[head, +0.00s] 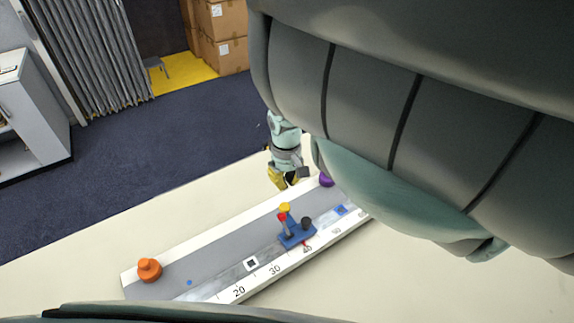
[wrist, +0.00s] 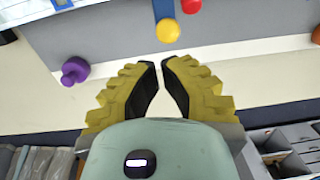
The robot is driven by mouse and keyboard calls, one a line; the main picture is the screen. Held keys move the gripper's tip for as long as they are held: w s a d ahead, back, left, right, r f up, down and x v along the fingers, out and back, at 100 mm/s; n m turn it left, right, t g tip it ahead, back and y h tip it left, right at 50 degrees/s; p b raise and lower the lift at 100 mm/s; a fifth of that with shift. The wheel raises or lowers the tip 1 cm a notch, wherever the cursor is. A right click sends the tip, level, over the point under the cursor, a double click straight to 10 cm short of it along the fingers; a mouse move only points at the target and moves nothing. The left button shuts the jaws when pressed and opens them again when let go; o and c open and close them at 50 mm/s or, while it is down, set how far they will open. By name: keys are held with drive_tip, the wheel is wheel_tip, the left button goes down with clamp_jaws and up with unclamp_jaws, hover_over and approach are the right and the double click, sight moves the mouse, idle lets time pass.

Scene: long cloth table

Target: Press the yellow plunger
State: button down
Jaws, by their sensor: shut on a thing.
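The yellow plunger (head: 285,207) is a small round yellow knob on a blue slider (head: 297,236) that sits on a long grey and white ruler track (head: 215,251). A red ball (head: 281,217) is beside it. In the wrist view the yellow plunger (wrist: 167,31) lies just beyond my fingertips, with the red ball (wrist: 191,6) to its upper right. My gripper (head: 284,186) is behind the track in the head view, apart from the plunger.
A purple knob (head: 326,180) stands on the track near my gripper. An orange knob (head: 149,268) stands at the track's left end. A black knob (head: 306,223) is on the slider. The cream table (head: 70,270) is clear left of the track. My arm hides the right side.

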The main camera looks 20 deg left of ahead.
wheel_tip(320, 180, up, 5)
drive_tip(key=shift+r+p, duration=0.1)
drive_tip(key=shift+p, duration=0.45)
idle(0.5)
